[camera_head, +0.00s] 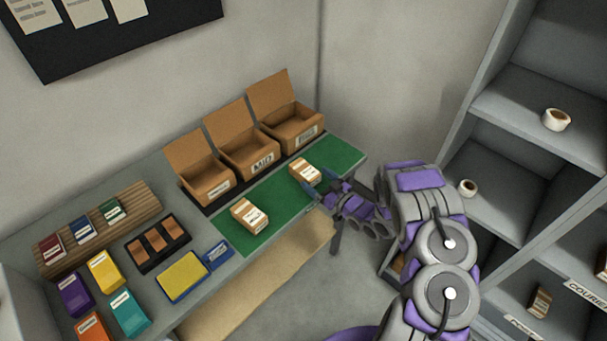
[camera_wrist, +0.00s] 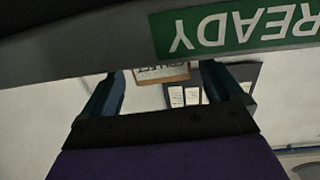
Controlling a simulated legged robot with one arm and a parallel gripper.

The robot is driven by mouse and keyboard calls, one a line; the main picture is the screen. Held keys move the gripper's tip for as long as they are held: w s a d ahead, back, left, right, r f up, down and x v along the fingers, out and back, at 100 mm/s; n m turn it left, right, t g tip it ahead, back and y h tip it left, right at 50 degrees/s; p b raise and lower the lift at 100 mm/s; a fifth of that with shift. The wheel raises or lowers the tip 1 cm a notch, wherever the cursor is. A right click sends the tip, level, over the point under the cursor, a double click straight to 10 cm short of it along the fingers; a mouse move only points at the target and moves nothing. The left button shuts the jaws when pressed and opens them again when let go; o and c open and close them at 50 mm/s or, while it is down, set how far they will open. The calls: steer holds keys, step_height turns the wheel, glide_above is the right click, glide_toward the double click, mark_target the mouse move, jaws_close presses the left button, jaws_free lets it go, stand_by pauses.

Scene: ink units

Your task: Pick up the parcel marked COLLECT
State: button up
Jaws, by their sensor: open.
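Two brown parcels with white labels sit on the green mat (camera_head: 270,205). The far-right parcel (camera_head: 305,172) is closer to the open boxes. Their label words are too small to read in the head view. My gripper (camera_head: 318,193) is open at the mat's front edge, just in front of the far-right parcel and apart from it. In the wrist view, a brown parcel (camera_wrist: 162,74) with an upside-down label shows between my open fingers (camera_wrist: 162,84); its word is not clearly legible.
Three open cardboard boxes (camera_head: 247,150) stand behind the mat. To the left are a wooden rack (camera_head: 100,229), a dark tray (camera_head: 158,244), a yellow pad (camera_head: 183,277) and several coloured boxes (camera_head: 104,270). Grey shelves (camera_head: 530,115) with tape rolls stand right of my arm.

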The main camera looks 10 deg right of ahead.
mark_target(308, 172)
steer(key=shift+w, duration=0.3)
steer(key=x, duration=0.4)
steer(key=shift+a+r+b, duration=0.15)
steer(key=shift+a+b, duration=0.15)
steer(key=shift+b, duration=0.1)
steer(key=shift+a, duration=0.3)
steer(key=shift+d, duration=0.55)
steer(key=c, duration=0.7)
steer(key=shift+a, duration=0.4)
steer(key=c, duration=0.5)
steer(key=shift+d+r, duration=0.1)
